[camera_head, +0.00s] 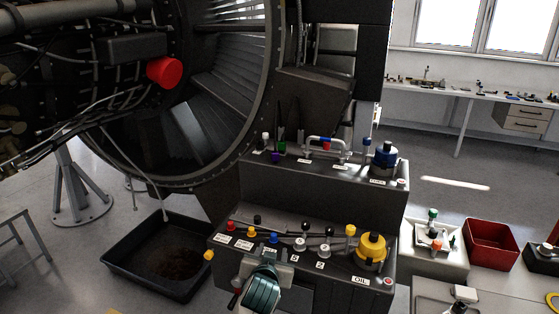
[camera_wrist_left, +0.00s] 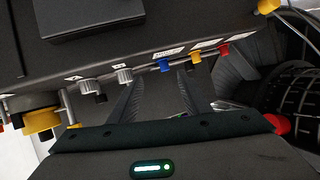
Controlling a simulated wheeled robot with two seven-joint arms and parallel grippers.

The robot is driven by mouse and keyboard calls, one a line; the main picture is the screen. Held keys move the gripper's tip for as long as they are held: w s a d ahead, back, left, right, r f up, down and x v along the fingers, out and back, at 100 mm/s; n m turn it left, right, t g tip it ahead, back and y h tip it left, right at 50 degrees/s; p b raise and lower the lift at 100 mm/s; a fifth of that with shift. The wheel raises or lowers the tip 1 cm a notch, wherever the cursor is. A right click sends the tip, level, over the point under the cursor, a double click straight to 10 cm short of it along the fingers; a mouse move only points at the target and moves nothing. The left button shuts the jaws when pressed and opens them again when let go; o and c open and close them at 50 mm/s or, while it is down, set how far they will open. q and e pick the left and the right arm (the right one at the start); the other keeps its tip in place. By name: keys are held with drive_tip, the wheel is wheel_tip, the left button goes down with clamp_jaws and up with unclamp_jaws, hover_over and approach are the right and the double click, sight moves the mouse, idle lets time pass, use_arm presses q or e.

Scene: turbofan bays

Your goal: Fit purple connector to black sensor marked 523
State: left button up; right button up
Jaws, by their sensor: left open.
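A purple connector (camera_head: 276,157) stands on the upper step of the dark stand, left of centre in the head view, beside a green-topped piece. A small black part (camera_head: 257,219) stands at the back of the lower step; no number 523 can be read, so I cannot tell which part is the black sensor. My left gripper (camera_head: 262,262) is in front of the lower step, well below the purple connector. In the left wrist view its two dark fingers (camera_wrist_left: 158,95) are apart with nothing seen between them. My right gripper is not in view.
The lower step (camera_head: 225,249) carries red, yellow and blue knobs, grey fittings and a large yellow cap (camera_head: 371,247). A blue cap (camera_head: 384,156) stands on the upper step. A black tray (camera_head: 125,255) lies left, a red bin (camera_head: 492,243) right. The engine overhangs at upper left.

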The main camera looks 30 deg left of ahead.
use_arm(q)
drive_tip(key=w+a+r+n+t+y, duration=0.1)
drive_tip(key=w+a+r+y, duration=0.1)
drive_tip(key=w+r, duration=0.4)
drive_tip(key=w+a+r+n+t+y, duration=0.2)
drive_tip(key=w+a+r, duration=0.3)
drive_tip(key=r, duration=0.6)
drive_tip(key=shift+w+r, duration=0.15)
drive_tip(key=shift+w, duration=0.6)
